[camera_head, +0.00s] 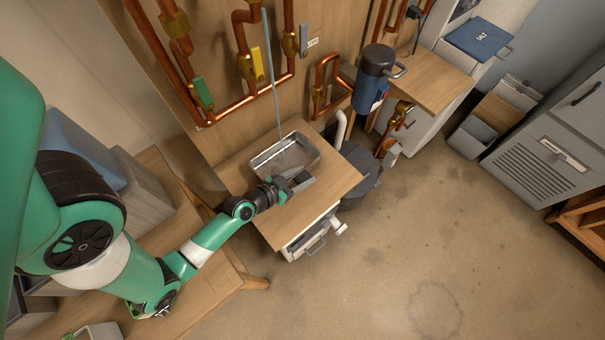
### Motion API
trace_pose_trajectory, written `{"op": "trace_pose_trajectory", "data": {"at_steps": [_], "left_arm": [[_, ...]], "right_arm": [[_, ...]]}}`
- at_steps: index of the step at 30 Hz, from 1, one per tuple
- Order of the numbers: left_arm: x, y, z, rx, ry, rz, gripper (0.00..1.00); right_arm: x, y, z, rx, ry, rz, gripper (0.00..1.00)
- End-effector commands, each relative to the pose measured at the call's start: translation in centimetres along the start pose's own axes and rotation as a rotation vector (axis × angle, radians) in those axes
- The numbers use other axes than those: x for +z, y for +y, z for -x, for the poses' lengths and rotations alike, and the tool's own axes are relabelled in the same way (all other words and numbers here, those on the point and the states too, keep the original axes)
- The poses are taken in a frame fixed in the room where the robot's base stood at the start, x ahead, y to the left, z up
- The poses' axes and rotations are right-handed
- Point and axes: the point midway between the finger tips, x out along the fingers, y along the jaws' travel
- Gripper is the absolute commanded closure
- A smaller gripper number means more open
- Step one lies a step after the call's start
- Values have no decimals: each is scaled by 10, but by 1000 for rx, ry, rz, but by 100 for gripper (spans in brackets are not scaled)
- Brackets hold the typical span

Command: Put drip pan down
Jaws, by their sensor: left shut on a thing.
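The drip pan (262,163) is a shallow grey metal rectangular tray over the small wooden worktop (335,180) below the copper pipes. My left gripper (291,186) reaches in from the left and is shut on the pan's near side. The fingers partly hide that edge. The pan looks level and very near the worktop; I cannot tell whether its whole base touches. My right gripper is not in view.
A thin teal vertical line (271,75) runs down to the pan. A dark blue canister (371,82) is at the right. Open floor (400,270) lies in front.

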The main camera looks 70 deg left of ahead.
Motion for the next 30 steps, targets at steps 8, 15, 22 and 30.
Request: {"op": "trace_pose_trajectory", "data": {"at_steps": [8, 15, 22, 30], "left_arm": [[10, 0, -5, 0, 4, -2, 100], [12, 0, -6, 1, 2, -1, 36], [12, 0, -6, 1, 2, -1, 17], [8, 2, -3, 4, 1, -2, 17]], "right_arm": [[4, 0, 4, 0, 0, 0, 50], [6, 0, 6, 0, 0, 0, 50], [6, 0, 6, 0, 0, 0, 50], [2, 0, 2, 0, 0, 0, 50]]}}
